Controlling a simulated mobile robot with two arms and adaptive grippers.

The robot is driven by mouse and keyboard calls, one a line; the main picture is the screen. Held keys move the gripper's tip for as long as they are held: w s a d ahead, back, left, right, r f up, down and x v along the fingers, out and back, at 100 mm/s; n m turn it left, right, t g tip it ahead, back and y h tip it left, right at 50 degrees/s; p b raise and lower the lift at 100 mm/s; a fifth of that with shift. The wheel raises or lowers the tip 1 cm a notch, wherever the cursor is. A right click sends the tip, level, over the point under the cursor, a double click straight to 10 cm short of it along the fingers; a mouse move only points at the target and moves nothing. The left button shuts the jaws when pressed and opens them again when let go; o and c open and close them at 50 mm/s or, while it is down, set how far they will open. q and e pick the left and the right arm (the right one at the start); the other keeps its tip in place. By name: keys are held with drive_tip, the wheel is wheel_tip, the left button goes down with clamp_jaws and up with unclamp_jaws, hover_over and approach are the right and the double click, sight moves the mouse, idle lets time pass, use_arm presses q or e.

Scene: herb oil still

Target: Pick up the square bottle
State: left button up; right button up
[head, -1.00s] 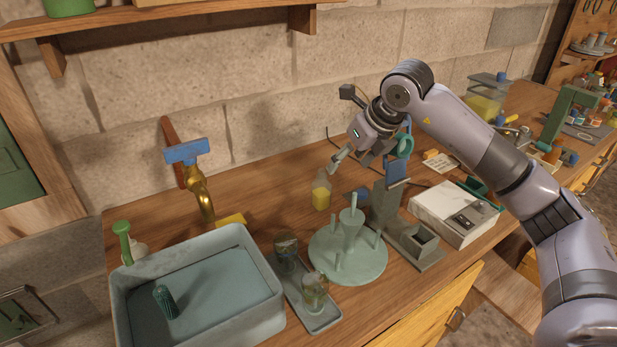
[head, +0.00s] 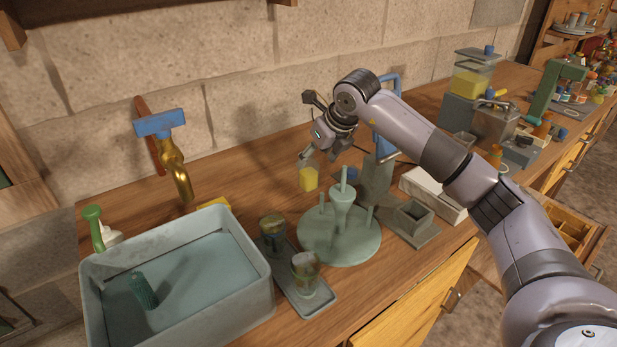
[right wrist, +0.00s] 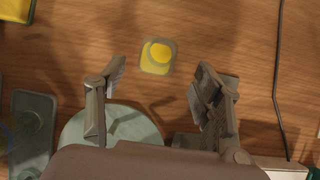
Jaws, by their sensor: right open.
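The square bottle (head: 309,178) is small, with yellow contents, and stands on the wooden counter behind the round green rack. In the right wrist view the bottle (right wrist: 157,57) is seen from above, just beyond the fingertips and roughly midway between them. My right gripper (head: 307,158) is right by the bottle's top in the head view, which it partly covers. In the right wrist view my right gripper (right wrist: 160,75) has its two fingers wide apart with nothing between them. My left gripper is not in view.
The round green rack (head: 340,245) with upright pegs stands in front of the bottle. A grey tray (head: 318,302) with two jars and a basin (head: 255,310) are to the left. A dark cable (right wrist: 277,80) runs right of the bottle. Bare counter surrounds the bottle.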

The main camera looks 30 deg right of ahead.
sight(312, 159)
drive_tip(key=b+x, duration=0.1)
drive_tip(key=x, duration=0.1)
drive_tip(key=b+x, duration=0.1)
drive_tip(key=x, duration=0.2)
drive_tip(key=shift+w+a, duration=0.25)
drive_tip(key=shift+s+r, duration=0.1)
drive_tip(key=c, duration=1.4)
